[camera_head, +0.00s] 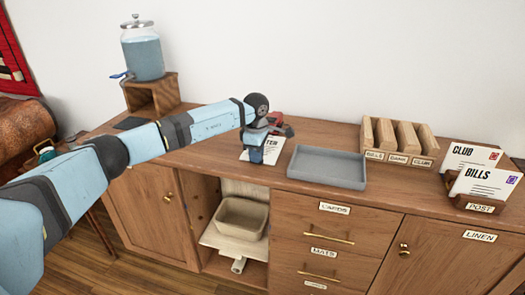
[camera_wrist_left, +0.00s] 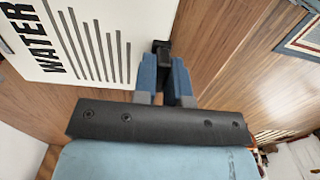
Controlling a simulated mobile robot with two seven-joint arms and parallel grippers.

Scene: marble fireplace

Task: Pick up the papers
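A white paper printed WATER (camera_wrist_left: 85,40) fills the upper left of the left wrist view. In the head view this paper (camera_head: 271,156) shows at the counter's front edge, partly hidden by my left gripper (camera_head: 256,152). In the wrist view the fingers of my left gripper (camera_wrist_left: 162,62) are close together at the paper's right edge. I cannot tell whether the paper is between them. A CLUB paper (camera_head: 476,155) and a BILLS paper (camera_head: 486,180) stand upright in the wooden POST holder (camera_head: 480,207). My right gripper is in neither view.
An empty grey tray (camera_head: 327,167) lies right of my left gripper. Behind it stands a wooden rack (camera_head: 400,143) with labelled slots. A red object (camera_head: 279,124) sits just behind the gripper. A glass dispenser (camera_head: 143,53) stands on a wooden stand. An open cubby below holds a beige bin (camera_head: 241,220).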

